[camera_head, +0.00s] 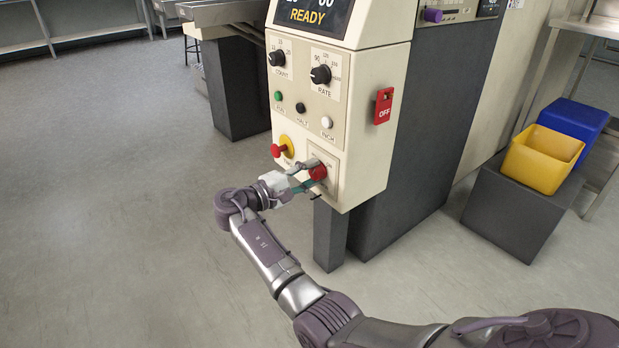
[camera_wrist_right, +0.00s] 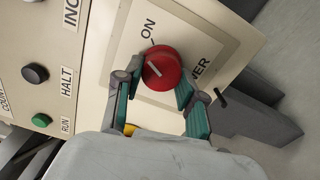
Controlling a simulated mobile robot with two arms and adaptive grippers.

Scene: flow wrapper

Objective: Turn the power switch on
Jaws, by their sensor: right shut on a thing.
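The power switch is a round red knob (camera_head: 318,171) low on the front of the cream control panel. In the right wrist view the knob (camera_wrist_right: 163,66) has a white pointer line, and a label reading ON is printed beside it. The POWER label is partly hidden by a finger. My right gripper (camera_head: 306,175) has its fingers on either side of the knob and is shut on it; its teal finger pads show in the wrist view (camera_wrist_right: 158,90). My left gripper is not in view.
A red and yellow stop button (camera_head: 281,149) sits just left of the knob. Above are small buttons and two black dials (camera_head: 320,75). The display (camera_head: 310,15) reads READY. A red OFF switch (camera_head: 383,106) is on the panel's side. Yellow (camera_head: 541,158) and blue bins stand right.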

